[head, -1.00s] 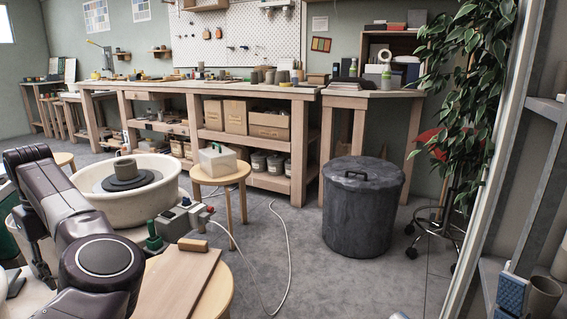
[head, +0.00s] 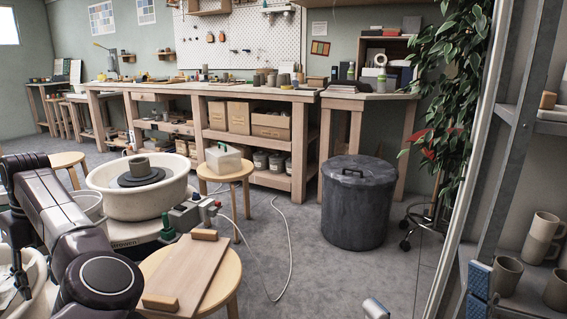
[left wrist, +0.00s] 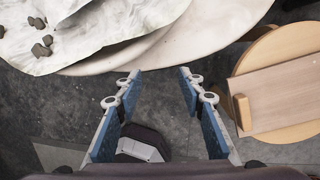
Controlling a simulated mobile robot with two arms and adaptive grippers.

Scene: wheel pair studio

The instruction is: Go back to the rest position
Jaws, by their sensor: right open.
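My left arm (head: 85,245) comes in from the left of the head view, over the area beside the pottery wheel. In the left wrist view, my left gripper (left wrist: 158,75) is open, its two blue-padded fingers wide apart with nothing between them. It points down at bare grey floor. At the bottom right of the head view, my right gripper (head: 427,295) shows only in part. A metal tip and a blue pad stand far apart, with nothing seen between them.
A round stool (head: 228,285) with a wooden board (head: 190,272) stands close to my left arm. A pottery wheel basin (head: 125,205) is behind it. A metal shelf with mugs (head: 541,235) stands at right.

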